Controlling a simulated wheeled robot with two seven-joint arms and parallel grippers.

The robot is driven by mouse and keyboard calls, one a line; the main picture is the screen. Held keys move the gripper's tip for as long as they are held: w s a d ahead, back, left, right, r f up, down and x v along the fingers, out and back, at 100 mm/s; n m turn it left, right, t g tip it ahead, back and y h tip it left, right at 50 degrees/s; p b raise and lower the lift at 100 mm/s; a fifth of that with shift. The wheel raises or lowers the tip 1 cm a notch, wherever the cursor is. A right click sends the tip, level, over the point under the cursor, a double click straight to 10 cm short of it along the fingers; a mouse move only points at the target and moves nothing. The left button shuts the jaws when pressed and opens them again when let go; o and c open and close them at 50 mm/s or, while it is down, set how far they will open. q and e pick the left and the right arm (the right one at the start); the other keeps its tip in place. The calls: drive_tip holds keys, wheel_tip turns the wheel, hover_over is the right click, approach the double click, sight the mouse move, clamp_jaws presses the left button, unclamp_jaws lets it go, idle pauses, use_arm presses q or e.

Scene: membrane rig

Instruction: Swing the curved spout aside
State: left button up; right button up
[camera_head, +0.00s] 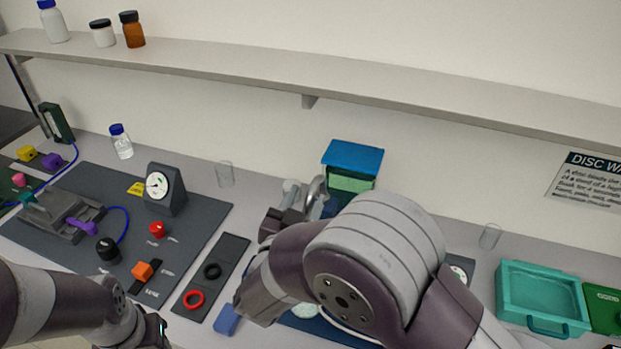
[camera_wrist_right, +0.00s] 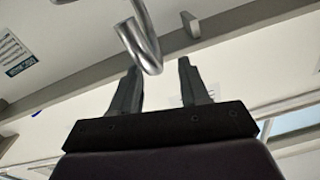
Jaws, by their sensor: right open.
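The curved spout (camera_head: 314,191) is a shiny silver bent tube in front of the blue-topped box, partly hidden by my right arm. In the right wrist view the spout (camera_wrist_right: 140,38) comes down from the top and its hooked end shows between the fingertips. My right gripper (camera_wrist_right: 160,72) is open, with one finger on each side of that end; I cannot tell if either touches it. In the head view the right gripper (camera_head: 283,222) is beside the spout. My left arm comes in at the lower left, its gripper out of view.
A blue-lidded box (camera_head: 352,158) stands behind the spout. A wall shelf (camera_head: 250,65) runs above. A dark mat (camera_head: 205,215) with a gauge (camera_head: 162,187) lies left. A teal tray (camera_head: 540,290) stands right. Clear glasses (camera_head: 225,174) stand near the wall.

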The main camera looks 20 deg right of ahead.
sight(313, 195)
drive_tip(key=x, duration=0.2)
drive_tip(key=p+x, duration=0.1)
drive_tip(key=shift+w+d+r, duration=0.15)
drive_tip(key=shift+d, duration=0.3)
drive_tip(key=shift+w+d, duration=0.15)
drive_tip(key=shift+d, duration=0.15)
drive_tip(key=shift+w+a, duration=0.2)
drive_tip(key=shift+a, duration=0.05)
clamp_jaws()
